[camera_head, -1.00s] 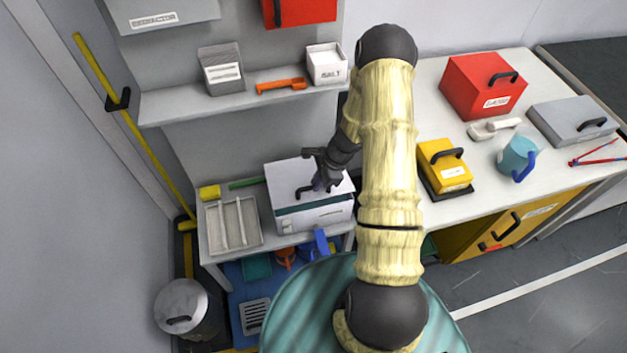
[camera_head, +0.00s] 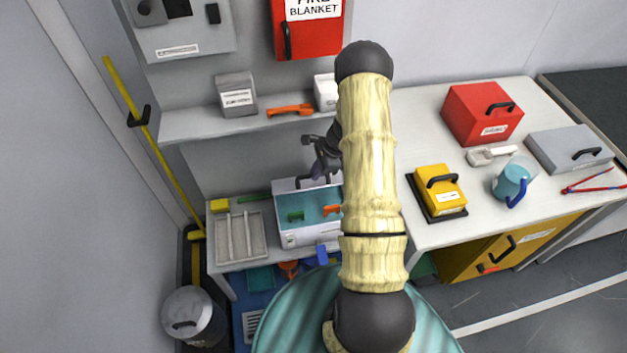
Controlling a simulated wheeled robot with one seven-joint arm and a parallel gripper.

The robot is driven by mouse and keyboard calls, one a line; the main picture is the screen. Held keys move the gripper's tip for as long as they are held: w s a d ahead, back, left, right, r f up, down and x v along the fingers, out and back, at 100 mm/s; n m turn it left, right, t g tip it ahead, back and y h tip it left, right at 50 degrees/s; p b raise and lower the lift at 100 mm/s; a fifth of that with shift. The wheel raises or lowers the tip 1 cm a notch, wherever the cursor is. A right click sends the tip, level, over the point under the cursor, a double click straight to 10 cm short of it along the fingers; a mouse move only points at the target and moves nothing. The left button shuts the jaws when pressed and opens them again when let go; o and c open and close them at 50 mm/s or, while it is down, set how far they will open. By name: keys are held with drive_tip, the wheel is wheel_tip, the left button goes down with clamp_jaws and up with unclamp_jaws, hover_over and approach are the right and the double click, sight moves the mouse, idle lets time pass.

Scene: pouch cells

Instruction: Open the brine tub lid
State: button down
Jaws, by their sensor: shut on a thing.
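The brine tub (camera_head: 302,238) is a white box on the low bench, partly behind my arm. Its lid (camera_head: 285,186) is swung up at the back, and the teal inside shows with a green item (camera_head: 296,216) and an orange item (camera_head: 331,210) in it. My gripper (camera_head: 318,174) is at the raised lid, shut on its dark handle (camera_head: 302,182). The contact is small and partly dark against the arm. The right part of the tub and lid is hidden by my arm.
A tray with dividers (camera_head: 240,253) sits left of the tub. A shelf (camera_head: 190,125) with a grey box (camera_head: 236,95), an orange scoop (camera_head: 290,110) and a white box (camera_head: 326,92) hangs above. A yellow case (camera_head: 440,202) and blue jug (camera_head: 509,186) stand on the right counter.

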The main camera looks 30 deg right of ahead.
drive_tip(key=shift+w+d+r, duration=0.15)
drive_tip(key=shift+w, duration=0.4)
drive_tip(key=shift+w+d+r, duration=0.1)
drive_tip(key=shift+w+r, duration=0.05)
drive_tip(key=shift+w, duration=0.35)
drive_tip(key=c, duration=1.6)
unclamp_jaws()
drive_tip(key=shift+f, duration=0.1)
drive_tip(key=shift+o, duration=1)
drive_tip(key=shift+w+f, duration=0.15)
drive_tip(key=shift+w, duration=0.05)
drive_tip(key=shift+s+r, duration=0.15)
drive_tip(key=shift+r, duration=0.1)
drive_tip(key=s+d+r+b, duration=0.2)
drive_tip(key=s+d, duration=0.3)
drive_tip(key=d, duration=0.7)
drive_tip(key=shift+s+r+b, duration=0.15)
drive_tip(key=shift+r+b, duration=0.15)
drive_tip(key=shift+b, duration=0.5)
